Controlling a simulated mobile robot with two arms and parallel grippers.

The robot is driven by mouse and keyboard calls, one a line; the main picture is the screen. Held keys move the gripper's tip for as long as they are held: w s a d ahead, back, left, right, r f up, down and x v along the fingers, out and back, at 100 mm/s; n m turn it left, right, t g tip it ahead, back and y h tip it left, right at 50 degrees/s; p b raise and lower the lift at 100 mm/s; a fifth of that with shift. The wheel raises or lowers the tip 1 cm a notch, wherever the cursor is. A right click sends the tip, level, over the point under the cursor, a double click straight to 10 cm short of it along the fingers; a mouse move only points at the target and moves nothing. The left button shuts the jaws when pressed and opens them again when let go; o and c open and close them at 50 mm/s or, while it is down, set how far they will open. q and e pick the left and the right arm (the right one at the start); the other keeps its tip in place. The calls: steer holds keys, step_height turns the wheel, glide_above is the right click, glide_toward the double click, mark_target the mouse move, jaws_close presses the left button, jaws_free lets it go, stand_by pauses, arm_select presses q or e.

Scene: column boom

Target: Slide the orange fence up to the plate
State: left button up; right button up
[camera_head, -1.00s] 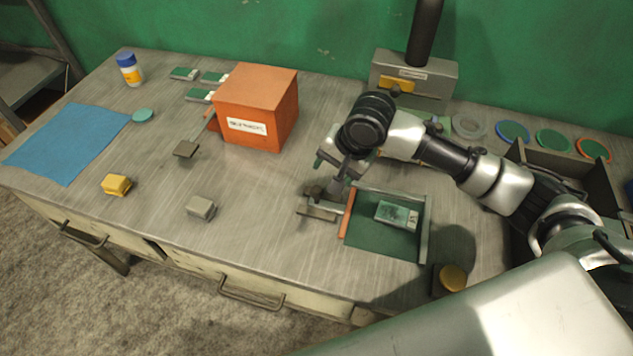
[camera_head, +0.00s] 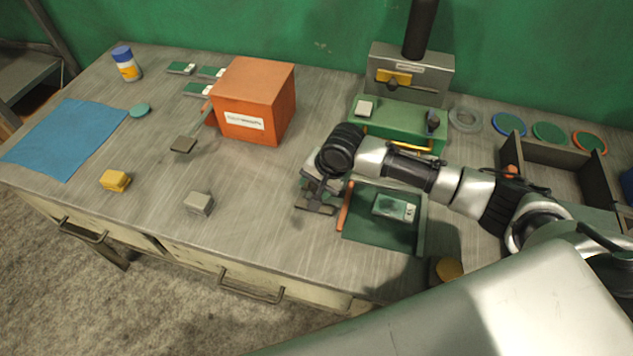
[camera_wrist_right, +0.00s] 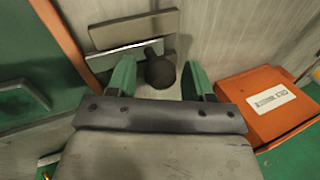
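The orange fence (camera_head: 345,206) stands along the left side of a green tray (camera_head: 375,235). The green plate (camera_head: 394,207), with a pale label end, lies in the tray to the right of the fence, with a gap between them. My right gripper (camera_head: 314,186) is low, just left of the fence, partly hidden by its wrist. In the right wrist view its green fingers (camera_wrist_right: 159,80) are open on both sides of a dark round knob (camera_wrist_right: 160,72), without visible grip. The fence (camera_wrist_right: 62,40) and plate (camera_wrist_right: 24,96) show at the left there. My left gripper is not in view.
An orange box (camera_head: 253,103) stands left of my arm. A green and grey press (camera_head: 400,115) stands behind it. A dark open-topped bin (camera_head: 567,160) is at right. Grey (camera_head: 199,203) and yellow (camera_head: 115,181) blocks lie left; the table between them and the gripper is clear.

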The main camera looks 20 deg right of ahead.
mark_target(337, 200)
jaws_close()
steer(key=shift+s+d+r, duration=0.1)
steer(key=s+d+p, duration=0.1)
steer(key=p, duration=0.1)
steer(key=s+d+p, duration=0.1)
steer(key=d, duration=0.1)
steer(key=s+d+p, duration=0.1)
steer(key=d+p, duration=0.1)
steer(key=shift+s+d+p, duration=0.1)
steer(key=shift+s+p, duration=0.15)
steer(key=shift+p, duration=0.1)
steer(key=shift+s+d, duration=0.15)
steer(key=shift+d, duration=0.1)
steer(key=shift+o, duration=1)
jaws_free()
